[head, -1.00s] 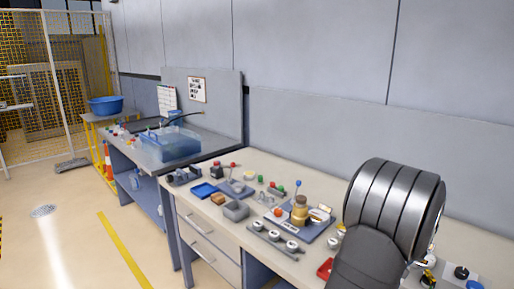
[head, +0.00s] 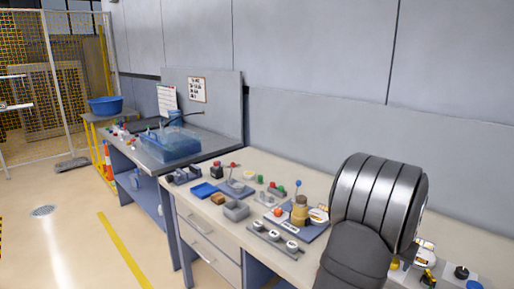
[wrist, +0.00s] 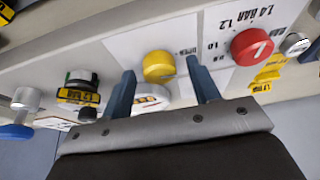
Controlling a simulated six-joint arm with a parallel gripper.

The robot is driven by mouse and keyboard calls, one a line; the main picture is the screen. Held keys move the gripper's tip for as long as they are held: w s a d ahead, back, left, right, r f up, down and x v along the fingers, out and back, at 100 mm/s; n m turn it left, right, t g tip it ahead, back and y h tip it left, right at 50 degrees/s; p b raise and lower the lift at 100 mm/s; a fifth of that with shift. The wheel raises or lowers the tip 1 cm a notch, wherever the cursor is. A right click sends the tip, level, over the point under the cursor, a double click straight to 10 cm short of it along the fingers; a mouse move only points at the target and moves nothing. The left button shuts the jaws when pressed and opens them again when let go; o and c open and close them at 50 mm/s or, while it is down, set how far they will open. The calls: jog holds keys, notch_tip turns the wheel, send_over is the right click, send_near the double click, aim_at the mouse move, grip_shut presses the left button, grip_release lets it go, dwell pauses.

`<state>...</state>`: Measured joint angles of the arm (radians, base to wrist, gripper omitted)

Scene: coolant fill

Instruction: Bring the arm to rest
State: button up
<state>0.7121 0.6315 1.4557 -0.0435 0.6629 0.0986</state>
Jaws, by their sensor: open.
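My gripper (wrist: 160,85) shows in the wrist view with its two blue-grey fingers spread apart. It is open and nothing is held between the fingers. Beyond and between the fingertips are a yellow knob (wrist: 158,66) and a white round part with a yellow label (wrist: 150,97). A red knob (wrist: 252,47) on a white panel marked 1.2 and 1.4 BAR is to the right of the fingers. In the head view my dark, ribbed arm covers the right part of the bench, and my gripper is hidden there.
The long bench (head: 325,179) carries several small parts and a brass-coloured cylinder (head: 299,210) on a blue plate. A clear blue tank (head: 172,145) stands farther left, with a blue basin (head: 106,106) beyond.

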jog(key=shift+m, duration=0.8)
jog(key=shift+g, duration=0.3)
jog(key=shift+o, duration=0.2)
jog(key=shift+h, duration=0.3)
dwell(0.4)
